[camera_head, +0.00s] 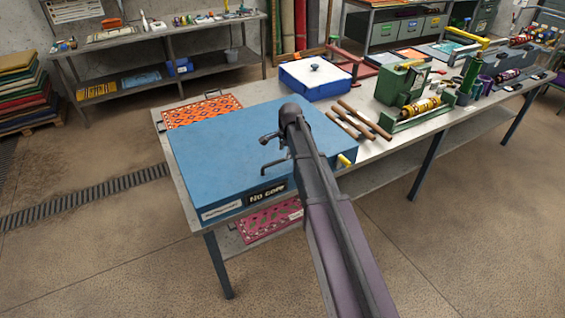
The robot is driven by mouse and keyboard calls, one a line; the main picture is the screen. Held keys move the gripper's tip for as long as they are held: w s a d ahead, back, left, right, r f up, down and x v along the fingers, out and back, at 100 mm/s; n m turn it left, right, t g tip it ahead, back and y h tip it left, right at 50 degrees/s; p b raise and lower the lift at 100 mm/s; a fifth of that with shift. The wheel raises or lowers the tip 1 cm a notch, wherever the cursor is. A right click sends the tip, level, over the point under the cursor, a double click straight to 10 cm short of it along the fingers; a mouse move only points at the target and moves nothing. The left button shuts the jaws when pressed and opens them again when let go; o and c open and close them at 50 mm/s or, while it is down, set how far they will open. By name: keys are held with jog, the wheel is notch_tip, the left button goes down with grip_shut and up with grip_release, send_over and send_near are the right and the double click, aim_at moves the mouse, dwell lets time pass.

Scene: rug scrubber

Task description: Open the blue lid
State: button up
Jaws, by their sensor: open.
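The blue lid (215,145) is the broad flat top of a large blue box at the near left end of the workbench. It looks shut and flat. Its front carries a white label and a black label (266,194) reading "No core". My gripper (266,153) is open and empty over the right part of the lid, with its two fingers pointing left. I cannot tell whether they touch the lid. My arm comes in from the lower right and hides part of the box's right side. A small yellow piece (345,160) shows at the box's right edge.
A white-topped blue box (315,73) with a dark knob stands behind. Wooden bars (364,119), a green machine (403,82) and a yellow-rollered fixture (420,106) lie to the right. An orange patterned mat (201,108) lies behind the lid. The floor in front is clear.

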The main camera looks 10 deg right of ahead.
aim_at(283, 159)
jog(key=shift+w+a+f+b, duration=0.1)
jog(key=shift+w+f+b, duration=0.1)
jog(key=shift+f+b, duration=0.75)
jog(key=shift+w+a+f+b, duration=0.1)
jog(key=shift+w+f+b, duration=0.05)
jog(key=shift+f+b, duration=0.75)
jog(key=shift+f, duration=0.15)
